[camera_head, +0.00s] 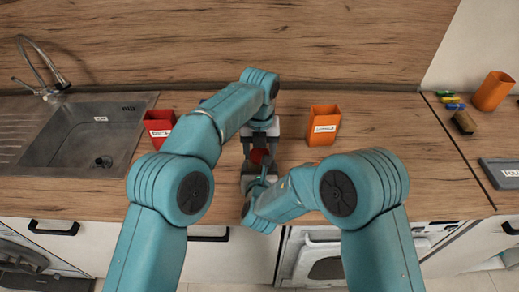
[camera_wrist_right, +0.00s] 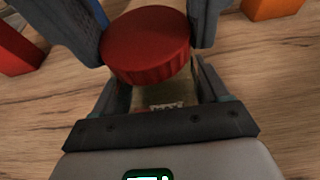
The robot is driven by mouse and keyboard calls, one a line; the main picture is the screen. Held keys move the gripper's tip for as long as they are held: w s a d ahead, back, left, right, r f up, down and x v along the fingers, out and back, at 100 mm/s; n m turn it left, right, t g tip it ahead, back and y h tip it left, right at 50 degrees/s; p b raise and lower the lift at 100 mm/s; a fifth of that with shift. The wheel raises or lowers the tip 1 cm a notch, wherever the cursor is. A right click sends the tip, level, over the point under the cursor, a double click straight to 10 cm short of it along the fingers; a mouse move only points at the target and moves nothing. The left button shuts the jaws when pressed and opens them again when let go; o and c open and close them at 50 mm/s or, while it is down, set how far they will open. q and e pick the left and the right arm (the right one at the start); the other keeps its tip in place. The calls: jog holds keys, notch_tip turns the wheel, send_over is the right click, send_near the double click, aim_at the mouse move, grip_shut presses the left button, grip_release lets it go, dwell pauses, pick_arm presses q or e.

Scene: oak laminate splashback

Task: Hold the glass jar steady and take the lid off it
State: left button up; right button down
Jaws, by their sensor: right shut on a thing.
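The glass jar (camera_wrist_right: 165,92) shows in the right wrist view as a pale body with a label under a wide red lid (camera_wrist_right: 147,45). My right gripper (camera_wrist_right: 163,95) is shut on the jar's body below the lid. My left gripper (camera_head: 259,147) comes from the back, its fingers on both sides of the lid; whether they touch it is unclear. My arms hide most of the jar.
A red container (camera_head: 159,124) stands left and an orange container (camera_head: 323,124) right of my grippers. A sink (camera_head: 85,140) lies at the left.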

pick_arm(q)
jog(key=n, duration=0.6)
jog(key=shift+n, duration=0.4)
jog(key=n, duration=0.2)
jog(key=shift+n, duration=0.4)
jog(key=n, duration=0.7)
jog(key=shift+n, duration=0.4)
jog(key=n, duration=0.7)
jog(key=shift+n, duration=0.4)
jog(key=n, duration=0.4)
jog(key=shift+n, duration=0.4)
jog(key=n, duration=0.5)
jog(key=shift+r, duration=0.1)
jog(key=n, duration=1.9)
